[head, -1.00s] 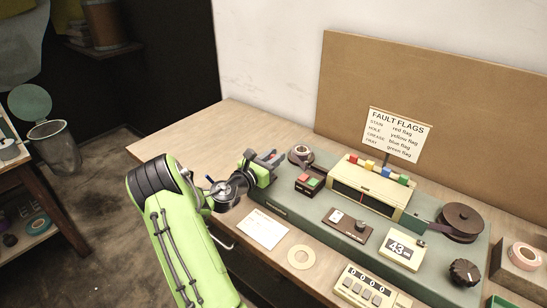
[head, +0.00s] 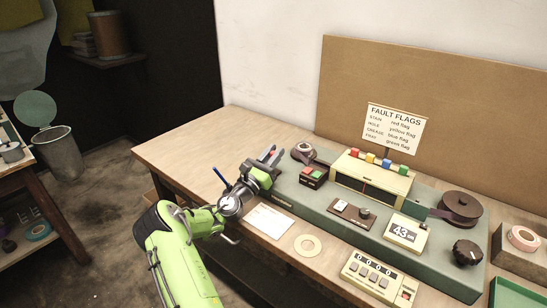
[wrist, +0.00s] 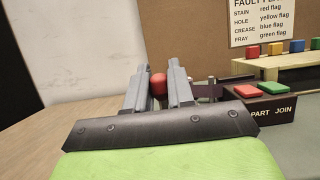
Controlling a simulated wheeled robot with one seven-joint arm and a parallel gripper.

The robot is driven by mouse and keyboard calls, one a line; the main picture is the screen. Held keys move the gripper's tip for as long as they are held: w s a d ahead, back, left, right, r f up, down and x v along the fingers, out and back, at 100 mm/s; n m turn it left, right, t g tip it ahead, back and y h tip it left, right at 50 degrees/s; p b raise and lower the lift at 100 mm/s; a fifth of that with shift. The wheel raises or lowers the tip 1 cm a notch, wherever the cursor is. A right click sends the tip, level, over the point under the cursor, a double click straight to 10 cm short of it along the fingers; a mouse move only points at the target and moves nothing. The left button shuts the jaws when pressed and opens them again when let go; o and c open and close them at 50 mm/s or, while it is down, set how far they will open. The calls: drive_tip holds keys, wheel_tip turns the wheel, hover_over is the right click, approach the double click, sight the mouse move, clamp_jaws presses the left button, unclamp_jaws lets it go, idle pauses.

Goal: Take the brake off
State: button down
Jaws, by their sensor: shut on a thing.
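My gripper (head: 271,151) is at the left end of the grey-green tape machine (head: 345,220), beside the small left reel (head: 303,152). In the wrist view, a round red knob (wrist: 158,85) sits between the two fingers of my gripper (wrist: 158,88), which are shut on it. The knob looks like the end of a brake lever; the rest of the lever is hidden behind the fingers.
Right of my gripper is a box with red and green buttons (head: 312,175). Behind it stands a cream housing with coloured flags (head: 372,180). The table's left end (head: 190,140) is bare.

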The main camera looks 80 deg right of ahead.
drive_tip(key=c, duration=1.1)
unclamp_jaws()
drive_tip(key=shift+w+a+r, duration=0.1)
drive_tip(key=shift+a+r, duration=0.1)
drive_tip(key=shift+r, duration=0.1)
drive_tip(key=shift+o, duration=0.2)
drive_tip(key=shift+d+f, duration=0.1)
drive_tip(key=p+v, duration=0.2)
drive_tip(key=v, duration=1.3)
drive_tip(key=shift+w+a+f, duration=0.1)
drive_tip(key=shift+a+f, duration=0.05)
drive_tip(key=shift+a, duration=0.2)
